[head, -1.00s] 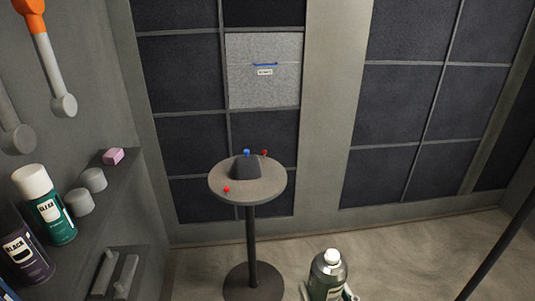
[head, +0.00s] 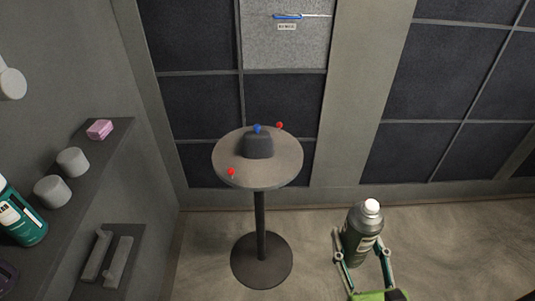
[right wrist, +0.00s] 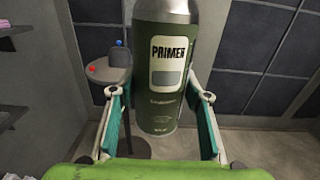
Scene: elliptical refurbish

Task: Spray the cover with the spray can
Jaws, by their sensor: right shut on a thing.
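The spray can (head: 363,229), green-grey with a white nozzle, stands upright in my right gripper (head: 358,243), whose fingers are shut on its sides. In the right wrist view the can (right wrist: 164,75) reads "PRIMER" and fills the space between the fingers (right wrist: 160,97). A dark grey block with sloping sides, which looks like the cover (head: 258,146), sits on the round stand (head: 232,160). The can is to the right of the stand and nearer me, apart from it. My left gripper is not in view.
Red knobs (head: 231,172) and a blue knob (head: 257,129) show at the stand. A shelf at left holds a teal can (head: 22,222), grey cylinders (head: 52,191) and a pink block (head: 100,130). Dark panelled walls stand behind. Floor between stand and can is clear.

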